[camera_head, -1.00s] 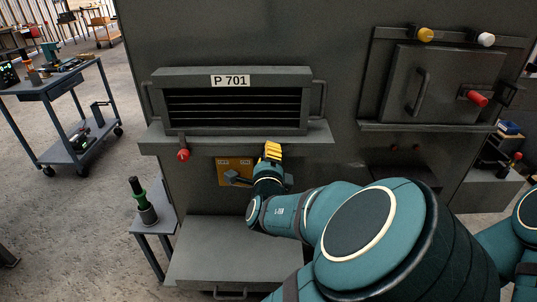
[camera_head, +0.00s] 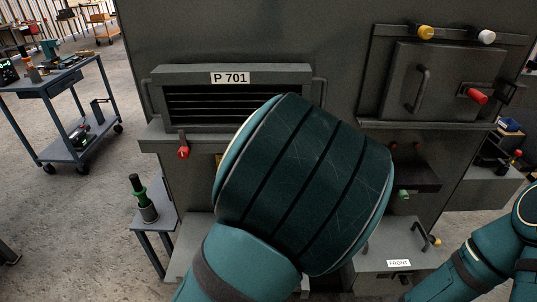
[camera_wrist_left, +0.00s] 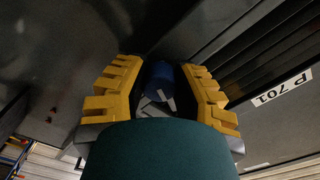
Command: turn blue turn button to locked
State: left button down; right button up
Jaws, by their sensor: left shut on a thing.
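The blue turn button (camera_wrist_left: 161,82) shows in the left wrist view between the two yellow fingers of my left gripper (camera_wrist_left: 160,88). The fingers are closed on its sides. A pale mark shows at its lower front; the direction it points is hard to read. In the head view, my own large teal arm link covers the left gripper and the button. My right gripper is outside both views; only part of that arm shows at the lower right.
The louvred P 701 panel (camera_head: 230,99) is on the dark cabinet, with a red knob (camera_head: 183,152) below left. A door (camera_head: 440,85) with a red handle (camera_head: 477,96) is at right. A FRONT-labelled box (camera_head: 398,264) stands lower right. A trolley (camera_head: 60,80) stands left.

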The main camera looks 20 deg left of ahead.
pick_arm(q)
jog(key=n, duration=0.3)
jog(key=shift+a+n+b, duration=0.1)
jog(key=shift+n+b, duration=0.2)
jog(key=shift+b, duration=0.05)
jog(key=shift+n, duration=0.3)
dwell(0.4)
dwell(0.4)
jog(key=c, duration=0.7)
grip_release()
jog(key=shift+f, duration=0.1)
jog(key=v, duration=0.7)
jog(key=shift+s, duration=0.25)
